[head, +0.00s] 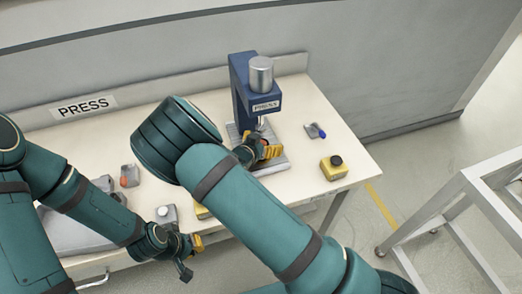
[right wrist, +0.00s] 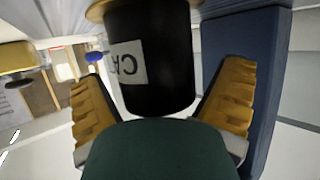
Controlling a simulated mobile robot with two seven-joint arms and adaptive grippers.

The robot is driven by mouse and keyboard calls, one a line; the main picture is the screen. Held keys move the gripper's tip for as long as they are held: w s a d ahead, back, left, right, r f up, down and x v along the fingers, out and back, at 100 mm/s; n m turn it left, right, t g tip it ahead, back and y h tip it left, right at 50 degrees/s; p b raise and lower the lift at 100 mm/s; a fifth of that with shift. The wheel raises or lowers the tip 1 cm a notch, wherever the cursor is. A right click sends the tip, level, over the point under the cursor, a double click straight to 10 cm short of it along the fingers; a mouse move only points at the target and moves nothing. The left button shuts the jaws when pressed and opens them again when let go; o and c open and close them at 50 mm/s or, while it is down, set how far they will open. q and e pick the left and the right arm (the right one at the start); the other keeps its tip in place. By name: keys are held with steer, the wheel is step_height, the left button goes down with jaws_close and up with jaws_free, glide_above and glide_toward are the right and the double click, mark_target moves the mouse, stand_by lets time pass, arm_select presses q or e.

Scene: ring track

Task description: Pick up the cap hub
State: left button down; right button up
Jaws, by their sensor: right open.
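A black cylinder (right wrist: 150,62) with a white label, only partly readable as "CA", stands between the fingers of my right gripper (right wrist: 164,82) in the right wrist view. I take it to be the cap hub. The yellow fingers are open, one on each side, with visible gaps to it. In the head view my right gripper (head: 262,150) is at the foot of the blue press (head: 240,88), and the cylinder cannot be made out there. My left gripper (head: 188,252) hangs by the table's front edge; its opening is unclear.
On the table (head: 300,183) are a yellow block with a black knob (head: 333,170), a grey piece with a blue part (head: 315,131) and a grey piece with a red part (head: 129,177). The press column stands close to my right gripper. A metal frame (head: 450,205) stands at right.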

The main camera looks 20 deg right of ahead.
steer(key=c, duration=1.5)
steer(key=shift+r, duration=0.1)
